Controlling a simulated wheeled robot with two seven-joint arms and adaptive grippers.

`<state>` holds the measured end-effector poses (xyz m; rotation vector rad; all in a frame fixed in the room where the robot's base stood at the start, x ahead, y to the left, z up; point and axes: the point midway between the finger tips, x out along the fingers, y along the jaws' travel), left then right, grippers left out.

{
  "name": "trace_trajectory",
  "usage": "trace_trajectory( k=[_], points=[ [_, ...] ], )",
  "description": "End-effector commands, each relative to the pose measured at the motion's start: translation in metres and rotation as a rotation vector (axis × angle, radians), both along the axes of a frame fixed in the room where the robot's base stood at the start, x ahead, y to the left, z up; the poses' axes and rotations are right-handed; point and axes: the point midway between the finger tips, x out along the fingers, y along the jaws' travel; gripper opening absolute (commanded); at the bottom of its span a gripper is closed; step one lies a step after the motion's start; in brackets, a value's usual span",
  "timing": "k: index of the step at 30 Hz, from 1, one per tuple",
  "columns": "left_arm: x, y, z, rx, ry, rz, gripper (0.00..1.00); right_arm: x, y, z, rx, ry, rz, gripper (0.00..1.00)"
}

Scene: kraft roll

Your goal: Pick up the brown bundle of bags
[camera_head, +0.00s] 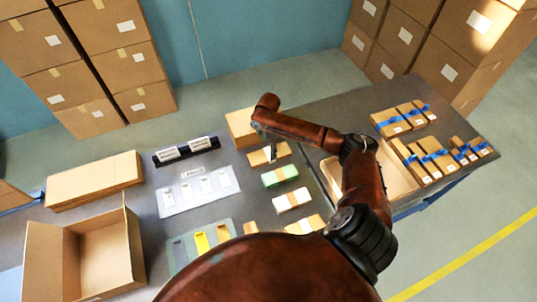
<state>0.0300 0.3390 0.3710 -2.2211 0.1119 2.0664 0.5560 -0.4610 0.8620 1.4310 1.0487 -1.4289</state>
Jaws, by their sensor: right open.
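The brown bundle of bags (282,150) lies on the grey table at the top of a short column of bundles. My right arm comes up from the bottom and bends back to the left. My left gripper is not in view.
A cardboard box (241,125) stands just behind the brown bundle. An open carton (85,255) and a flat cardboard stack (95,180) are at left. A tray with white cards (200,191) lies left of the bundles. Several blue-banded boxes (391,122) lie at right.

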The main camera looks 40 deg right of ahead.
Motion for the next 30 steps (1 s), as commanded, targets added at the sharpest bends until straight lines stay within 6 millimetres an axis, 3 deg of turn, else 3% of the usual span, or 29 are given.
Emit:
trace_trajectory(
  k=[9, 17, 30],
  points=[
    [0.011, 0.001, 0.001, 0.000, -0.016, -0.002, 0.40, -0.006, -0.002, -0.042, 0.002, 0.003, -0.002, 0.75],
    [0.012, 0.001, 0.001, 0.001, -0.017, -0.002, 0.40, -0.006, -0.003, -0.048, 0.000, 0.000, -0.002, 0.75],
    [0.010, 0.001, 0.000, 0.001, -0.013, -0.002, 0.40, -0.006, -0.003, -0.048, 0.000, 0.000, -0.002, 0.46]
  ],
)
